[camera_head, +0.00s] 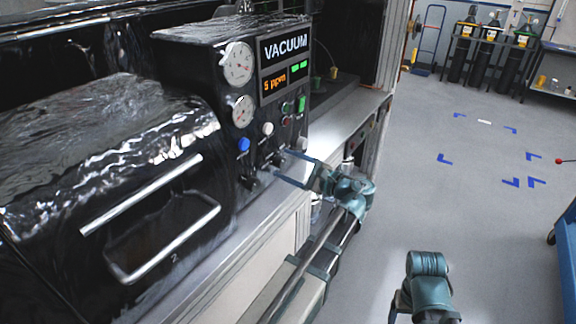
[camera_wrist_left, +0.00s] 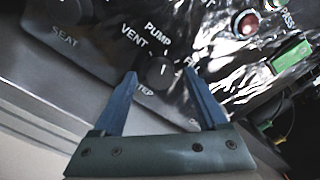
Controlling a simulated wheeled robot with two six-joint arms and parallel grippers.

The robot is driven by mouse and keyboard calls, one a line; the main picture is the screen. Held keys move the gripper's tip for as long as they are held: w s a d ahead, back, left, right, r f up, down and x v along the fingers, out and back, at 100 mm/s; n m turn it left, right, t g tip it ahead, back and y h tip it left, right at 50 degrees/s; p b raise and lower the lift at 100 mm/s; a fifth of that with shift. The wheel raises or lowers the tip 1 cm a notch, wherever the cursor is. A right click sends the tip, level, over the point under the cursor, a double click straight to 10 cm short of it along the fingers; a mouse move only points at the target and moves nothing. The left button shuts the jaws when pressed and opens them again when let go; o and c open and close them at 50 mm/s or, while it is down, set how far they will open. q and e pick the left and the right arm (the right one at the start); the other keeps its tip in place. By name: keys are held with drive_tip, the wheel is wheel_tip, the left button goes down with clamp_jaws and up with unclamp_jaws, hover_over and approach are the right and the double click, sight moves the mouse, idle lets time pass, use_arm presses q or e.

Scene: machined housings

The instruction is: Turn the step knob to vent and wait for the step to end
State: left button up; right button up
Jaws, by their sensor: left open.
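The step knob (camera_wrist_left: 160,72) is a round black knob on the dark panel, with VENT, PUMP and partly hidden labels around it in the left wrist view. My left gripper (camera_wrist_left: 168,88) is open, with its blue fingers on either side of the knob. I cannot tell whether they touch it. In the head view the left gripper (camera_head: 282,172) reaches the lower right of the control panel. The display (camera_head: 284,62) reads VACUUM and 5 ppm with green bars lit. A teal part of my right arm (camera_head: 428,280) shows at the bottom; its fingers are not clear.
Another black knob (camera_wrist_left: 70,10) marked SEAT is left of the step knob. A red button (camera_wrist_left: 245,24) and a green switch (camera_wrist_left: 291,56) are to the right. Two gauges (camera_head: 238,64) and a blue button (camera_head: 243,144) are on the panel. A chamber door with metal handles (camera_head: 165,245) is at left.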

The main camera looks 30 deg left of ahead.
use_arm(q)
clamp_jaws()
idle(0.4)
drive_tip(key=shift+n, duration=0.3)
drive_tip(key=n, duration=0.3)
drive_tip(key=shift+n, duration=2.9)
unclamp_jaws()
